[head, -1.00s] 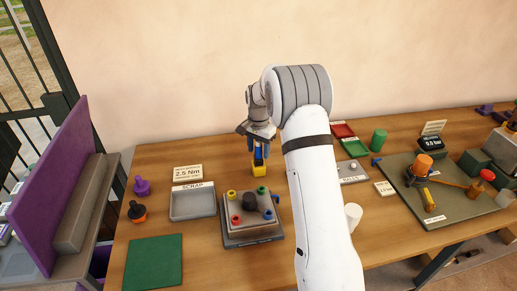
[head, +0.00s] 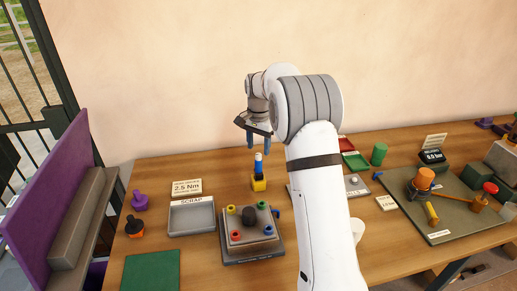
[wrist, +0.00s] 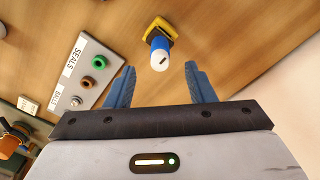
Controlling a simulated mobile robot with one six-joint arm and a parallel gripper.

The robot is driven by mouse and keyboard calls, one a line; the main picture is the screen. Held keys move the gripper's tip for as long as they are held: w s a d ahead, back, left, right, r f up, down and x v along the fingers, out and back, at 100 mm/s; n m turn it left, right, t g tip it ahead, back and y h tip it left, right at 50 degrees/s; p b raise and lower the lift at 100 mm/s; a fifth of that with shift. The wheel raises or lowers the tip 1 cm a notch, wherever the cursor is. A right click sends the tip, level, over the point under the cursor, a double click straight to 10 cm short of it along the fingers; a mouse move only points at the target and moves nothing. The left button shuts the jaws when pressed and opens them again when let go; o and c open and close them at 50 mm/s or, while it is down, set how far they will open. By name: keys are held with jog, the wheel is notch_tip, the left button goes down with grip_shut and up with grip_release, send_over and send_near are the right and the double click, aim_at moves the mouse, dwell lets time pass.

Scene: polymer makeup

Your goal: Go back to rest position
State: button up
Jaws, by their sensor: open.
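My gripper (head: 255,142) is open and empty, with its two blue fingers spread apart and pointing down. My white arm hides part of the table to the right of the tool.
A grey fixture (head: 252,248) with coloured knobs stands in front of the holder. A scrap tray (head: 191,220) and a torque sign (head: 187,187) lie left, near a green mat (head: 151,270). A seals board (wrist: 88,70) is beside the tool. A grey mat (head: 440,235) with tools lies right.

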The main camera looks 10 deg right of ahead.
jog(key=s+r+n+t, duration=0.1)
jog(key=s+r+n, duration=0.2)
jog(key=s, duration=1)
jog(key=s+r+n+t, duration=0.1)
jog(key=s+r+n, duration=0.2)
jog(key=s+r, duration=0.4)
jog(key=s, duration=0.7)
jog(key=shift+s+a+r, duration=0.2)
jog(key=shift+r, duration=0.2)
jog(key=s+f+n, duration=0.1)
jog(key=s, duration=0.2)
jog(key=s+f+n, duration=0.1)
jog(key=s, duration=0.3)
jog(key=s+f+n+t, duration=0.1)
jog(key=s, duration=0.3)
jog(key=shift+f, duration=0.2)
